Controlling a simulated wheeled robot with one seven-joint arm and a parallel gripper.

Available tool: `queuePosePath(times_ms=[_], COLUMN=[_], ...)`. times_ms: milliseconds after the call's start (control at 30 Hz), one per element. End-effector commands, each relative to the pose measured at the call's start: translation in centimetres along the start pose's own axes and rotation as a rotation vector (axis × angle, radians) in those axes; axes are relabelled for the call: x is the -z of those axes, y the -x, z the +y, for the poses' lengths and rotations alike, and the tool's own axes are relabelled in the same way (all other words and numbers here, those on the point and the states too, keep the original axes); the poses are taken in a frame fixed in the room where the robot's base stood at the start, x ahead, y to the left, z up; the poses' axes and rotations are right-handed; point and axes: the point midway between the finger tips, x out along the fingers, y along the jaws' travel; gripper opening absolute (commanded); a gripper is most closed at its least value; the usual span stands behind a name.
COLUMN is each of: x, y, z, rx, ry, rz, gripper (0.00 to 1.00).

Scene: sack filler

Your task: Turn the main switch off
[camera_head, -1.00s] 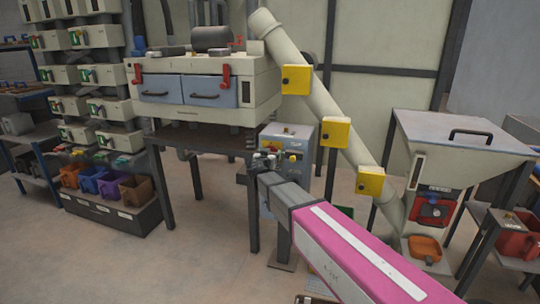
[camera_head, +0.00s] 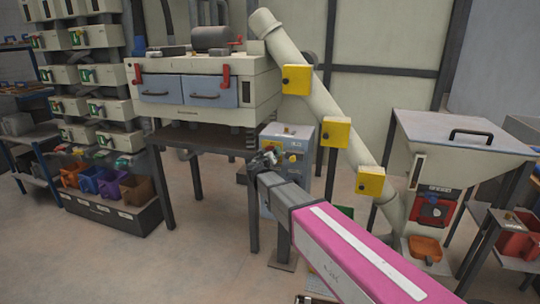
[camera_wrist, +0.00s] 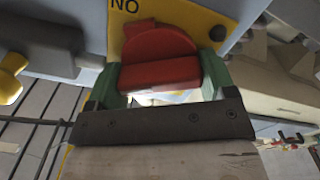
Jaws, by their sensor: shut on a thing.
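The main switch (camera_wrist: 160,58) is a red rotary handle on a yellow plate (camera_wrist: 205,15) in the wrist view. The plate bears letters reading "NO" in this picture. My gripper (camera_wrist: 163,74) has its green-tipped fingers on either side of the red handle and is shut on it. In the head view, my gripper (camera_head: 270,157) is at the front of the grey-blue control box (camera_head: 300,136). The gripper and arm hide the switch there.
A yellow knob (camera_wrist: 10,75) sits left of the switch in the wrist view. The oven-like cabinet (camera_head: 190,112) on a dark stand is left of the box. A slanted pipe (camera_head: 325,100) with yellow boxes runs behind it. A hopper (camera_head: 455,135) stands at right.

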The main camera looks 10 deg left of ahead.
Motion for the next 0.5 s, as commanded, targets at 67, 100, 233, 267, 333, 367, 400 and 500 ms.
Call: queuePosePath(times_ms=[67, 100, 233, 267, 333, 367, 400, 500], x=[0.0, 0.0, -0.01, -0.01, -0.02, -0.02, -0.03, -0.05], y=[0.02, 0.02, 0.02, 0.02, 0.02, 0.02, 0.03, 0.02], z=[-0.06, -0.08, -0.14, -0.15, -0.18, -0.19, -0.21, -0.25], rx=[0.0, 0.0, 0.0, 0.0, 0.0, 0.0, 0.0, 0.0], ry=[0.074, 0.111, 0.235, 0.263, 0.33, 0.358, 0.396, 0.491], rz=[0.0, 0.0, 0.0, 0.0, 0.0, 0.0, 0.0, 0.0], gripper=[0.53, 0.53, 0.53, 0.53, 0.53, 0.53, 0.53, 0.53])
